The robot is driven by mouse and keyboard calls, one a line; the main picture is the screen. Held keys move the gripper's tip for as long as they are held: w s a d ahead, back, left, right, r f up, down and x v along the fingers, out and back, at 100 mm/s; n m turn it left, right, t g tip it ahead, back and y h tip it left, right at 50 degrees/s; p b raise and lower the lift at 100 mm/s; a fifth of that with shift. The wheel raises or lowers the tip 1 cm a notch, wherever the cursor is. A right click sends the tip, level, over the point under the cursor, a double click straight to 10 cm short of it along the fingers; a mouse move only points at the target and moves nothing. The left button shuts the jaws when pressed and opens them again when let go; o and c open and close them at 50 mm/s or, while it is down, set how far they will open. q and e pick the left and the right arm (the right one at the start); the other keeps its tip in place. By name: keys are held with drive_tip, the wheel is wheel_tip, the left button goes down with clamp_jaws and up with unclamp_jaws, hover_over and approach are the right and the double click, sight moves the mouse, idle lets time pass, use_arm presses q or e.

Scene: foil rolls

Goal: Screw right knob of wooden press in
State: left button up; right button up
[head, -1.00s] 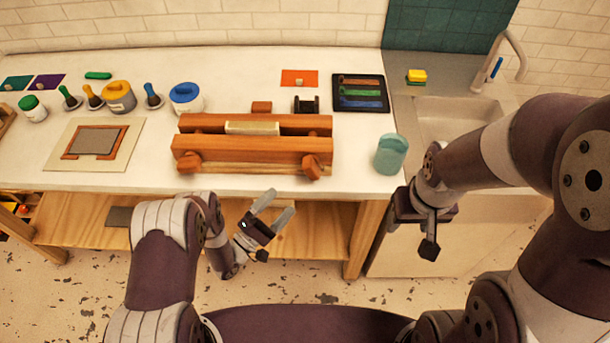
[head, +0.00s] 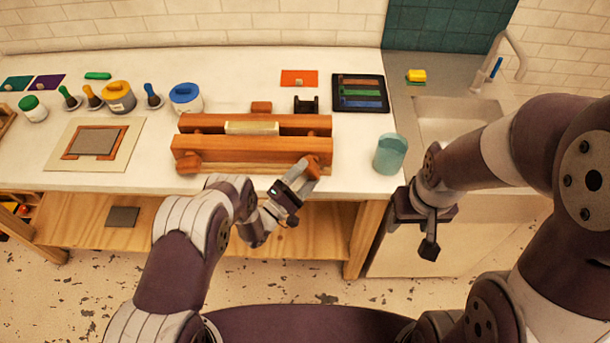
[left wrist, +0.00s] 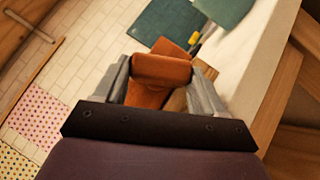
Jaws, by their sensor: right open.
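The wooden press (head: 250,150) lies along the front of the white counter, with two orange-brown beams and a pale block between them. Its left knob (head: 188,164) sticks out at the front left. Its right knob (head: 314,161) is partly covered by the fingers of my left gripper (head: 308,169). In the left wrist view the right knob (left wrist: 162,70) sits between the two grey fingers, one on each side. Whether both fingers touch it I cannot tell. My right gripper (head: 428,228) hangs open and empty in front of the sink cabinet, away from the press.
A teal cup (head: 390,154) stands right of the press. A dark tray (head: 360,93) lies behind right. A framed board (head: 94,144) lies left. The counter's front edge runs just before the press.

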idle(0.3)
use_arm(q)
drive_tip(key=m+g+y, duration=0.1)
drive_tip(key=m, duration=0.1)
drive_tip(key=m+g, duration=0.2)
drive_tip(key=shift+r+y, duration=0.35)
drive_tip(key=shift+y, duration=0.05)
drive_tip(key=m+g+y, duration=0.2)
drive_tip(key=m+y, duration=0.1)
drive_tip(key=shift+r, duration=0.35)
drive_tip(key=m+y, duration=0.1)
drive_tip(key=m+g+y, duration=0.1)
drive_tip(key=y, duration=0.1)
drive_tip(key=m+y, duration=0.1)
drive_tip(key=shift+d+r+g+y, duration=0.2)
drive_tip(key=shift+d+g+y, duration=0.1)
drive_tip(key=shift+d+y, duration=0.1)
drive_tip(key=shift+s+d+m+y, duration=0.15)
drive_tip(key=shift+m+y, duration=0.85)
drive_tip(key=shift+y, duration=0.5)
